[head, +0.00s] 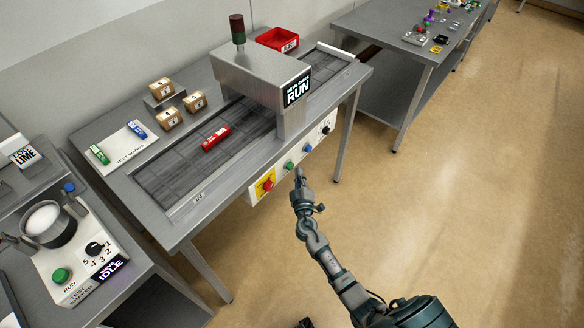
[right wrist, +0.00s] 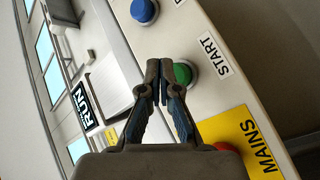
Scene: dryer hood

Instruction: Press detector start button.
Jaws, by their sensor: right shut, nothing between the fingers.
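The green start button (head: 289,165) is on the white control panel on the front of the metal detector (head: 262,75). In the right wrist view the green button (right wrist: 183,73) sits beside the "START" label (right wrist: 214,55). My right gripper (head: 299,172) is shut and empty in front of the panel. In the right wrist view its fingertips (right wrist: 159,68) overlap the left edge of the green button; I cannot tell whether they touch it. The detector's display (head: 297,88) reads "RUN". My left gripper is not in view.
A blue button (head: 308,148) and a red mains switch (head: 267,186) flank the green one, with a black knob (head: 326,130) farther right. A red packet (head: 215,138) lies on the conveyor belt (head: 165,178). The floor on the right is clear.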

